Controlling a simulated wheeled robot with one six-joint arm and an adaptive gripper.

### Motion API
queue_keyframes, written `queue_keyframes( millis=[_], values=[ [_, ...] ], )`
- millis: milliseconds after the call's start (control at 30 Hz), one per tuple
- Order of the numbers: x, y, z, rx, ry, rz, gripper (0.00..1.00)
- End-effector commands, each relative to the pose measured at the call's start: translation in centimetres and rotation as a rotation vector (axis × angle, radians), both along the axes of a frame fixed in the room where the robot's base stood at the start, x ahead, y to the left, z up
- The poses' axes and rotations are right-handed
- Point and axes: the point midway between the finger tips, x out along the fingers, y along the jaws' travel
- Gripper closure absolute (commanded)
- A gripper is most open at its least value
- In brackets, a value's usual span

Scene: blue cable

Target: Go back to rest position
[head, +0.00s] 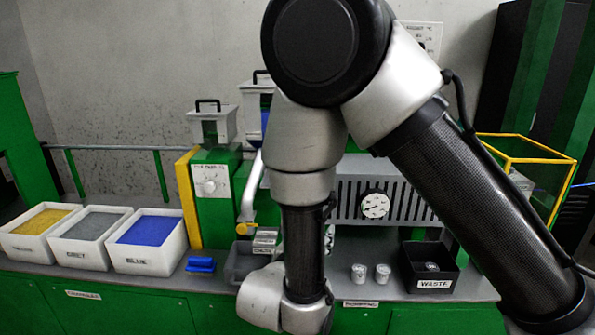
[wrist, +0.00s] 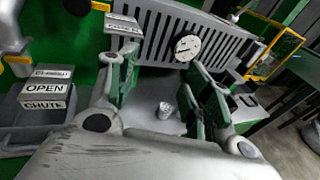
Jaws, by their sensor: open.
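My gripper (wrist: 160,92) shows in the wrist view with its two fingers spread apart and nothing between them. Beyond the gap, a small whitish cup (wrist: 165,110) stands on the grey bench. In the head view my arm crosses the middle of the picture and bends down over the bench; the gripper itself is hidden there below the frame or behind the arm.
White bins of yellow, grey and blue granules (head: 148,231) stand at the left. A blue scoop-like piece (head: 201,264) lies beside them. Two small cups (head: 382,273) and a black WASTE box (head: 430,262) stand at the right.

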Motion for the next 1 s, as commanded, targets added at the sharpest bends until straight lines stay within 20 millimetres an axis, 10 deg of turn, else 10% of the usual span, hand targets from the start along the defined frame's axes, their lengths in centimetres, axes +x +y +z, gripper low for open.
queue_keyframes(
  millis=[400, 700, 1000],
  values=[
    [-7.7, -22.1, 5.8, 0.770, 0.090, -1.172, 0.50],
    [-14.0, -26.3, 10.2, 1.595, -0.006, -1.745, 0.50],
    [-17.0, -31.6, 17.0, 2.183, -0.318, -1.801, 0.50]
  ],
)
